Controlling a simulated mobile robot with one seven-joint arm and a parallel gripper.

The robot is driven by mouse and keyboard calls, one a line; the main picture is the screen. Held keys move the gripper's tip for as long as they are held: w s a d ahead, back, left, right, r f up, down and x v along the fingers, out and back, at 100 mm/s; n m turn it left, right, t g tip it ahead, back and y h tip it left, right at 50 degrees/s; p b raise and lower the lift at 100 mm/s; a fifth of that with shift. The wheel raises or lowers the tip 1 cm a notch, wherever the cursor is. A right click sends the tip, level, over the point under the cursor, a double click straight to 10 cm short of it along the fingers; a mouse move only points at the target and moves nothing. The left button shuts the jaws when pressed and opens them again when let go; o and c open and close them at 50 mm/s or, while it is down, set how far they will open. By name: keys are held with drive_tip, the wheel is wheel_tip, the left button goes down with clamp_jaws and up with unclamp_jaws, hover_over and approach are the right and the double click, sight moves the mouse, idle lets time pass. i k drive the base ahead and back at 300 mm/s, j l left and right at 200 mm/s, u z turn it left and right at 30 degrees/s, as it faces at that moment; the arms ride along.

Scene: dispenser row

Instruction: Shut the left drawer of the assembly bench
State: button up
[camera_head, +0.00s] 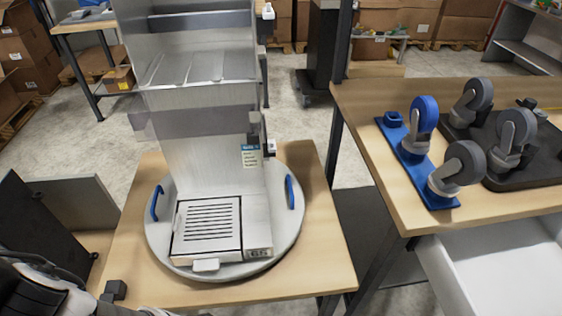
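A wooden-topped bench (371,129) stands at the right. Below its top, a white drawer (495,270) is pulled out towards me. Its near part is cut off by the lower right edge of the picture, and no handle shows. I cannot tell from this view whether the bench has another drawer. My arm (42,292) enters at the lower left, well away from the drawer. A small black block (115,290) and dark parts show beside it at the bottom edge. I cannot make out my gripper's fingers or anything held.
A smaller wooden table (318,268) stands ahead, bearing a round grey turntable (160,245) and a tall metal dispenser (207,170). Several casters stand on the right bench, some on a blue base (436,191). Dark and grey panels (40,225) stand at the left.

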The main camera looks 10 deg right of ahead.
sight(514, 268)
drive_tip(key=k, duration=0.35)
drive_tip(key=k+z, duration=0.15)
drive_tip(key=z, duration=0.2)
drive_tip(key=k+z, duration=0.15)
drive_tip(key=z, duration=0.25)
drive_tip(key=l+z, duration=0.4)
drive_tip(key=i+l+z, duration=0.15)
drive_tip(key=z, duration=0.25)
drive_tip(key=i+l, duration=0.1)
drive_tip(key=k+j+z, duration=0.3)
drive_tip(key=k, duration=0.25)
